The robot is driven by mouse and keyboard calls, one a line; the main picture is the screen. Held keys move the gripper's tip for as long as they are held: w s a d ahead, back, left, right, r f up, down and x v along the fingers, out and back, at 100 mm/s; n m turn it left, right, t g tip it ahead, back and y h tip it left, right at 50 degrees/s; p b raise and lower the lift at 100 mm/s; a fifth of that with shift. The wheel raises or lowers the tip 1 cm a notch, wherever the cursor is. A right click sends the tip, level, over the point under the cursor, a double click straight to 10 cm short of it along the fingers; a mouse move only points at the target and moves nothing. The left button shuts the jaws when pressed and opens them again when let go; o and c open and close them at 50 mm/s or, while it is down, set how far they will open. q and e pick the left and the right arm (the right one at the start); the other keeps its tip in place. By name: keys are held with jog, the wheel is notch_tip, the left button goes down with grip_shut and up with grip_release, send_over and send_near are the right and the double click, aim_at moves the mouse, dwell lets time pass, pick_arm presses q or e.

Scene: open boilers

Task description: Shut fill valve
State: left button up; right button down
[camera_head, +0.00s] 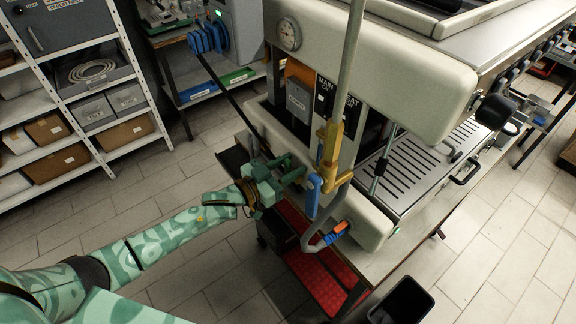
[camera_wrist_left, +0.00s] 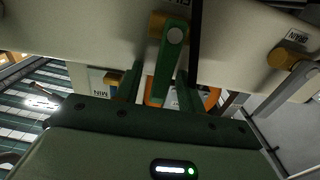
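In the left wrist view, a lever valve with a grey round pivot and a brass body (camera_wrist_left: 159,22) sits on the cream boiler panel under a partly cut-off label that seems to read FILL. Its green lever (camera_wrist_left: 167,68) runs from the pivot down between my fingers. My left gripper (camera_wrist_left: 158,90) has its two green fingers apart, one on each side of the lever; I cannot tell whether either touches it. In the head view my left gripper (camera_head: 298,174) is at the boiler's front, left of a blue handle (camera_head: 313,197). The fill valve is hidden there. My right gripper is not in view.
A brass fitting (camera_head: 331,150) on an upright pipe and a hose with an orange-and-blue end (camera_head: 336,233) are close right of the gripper. A drain valve (camera_wrist_left: 285,57) is at the wrist view's right. A black bin (camera_head: 402,302) stands below; floor at left is clear.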

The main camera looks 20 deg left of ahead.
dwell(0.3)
pick_arm(q)
jog(key=v, duration=1.6)
jog(key=shift+s+a+f, duration=0.1)
jog(key=shift+s, duration=0.05)
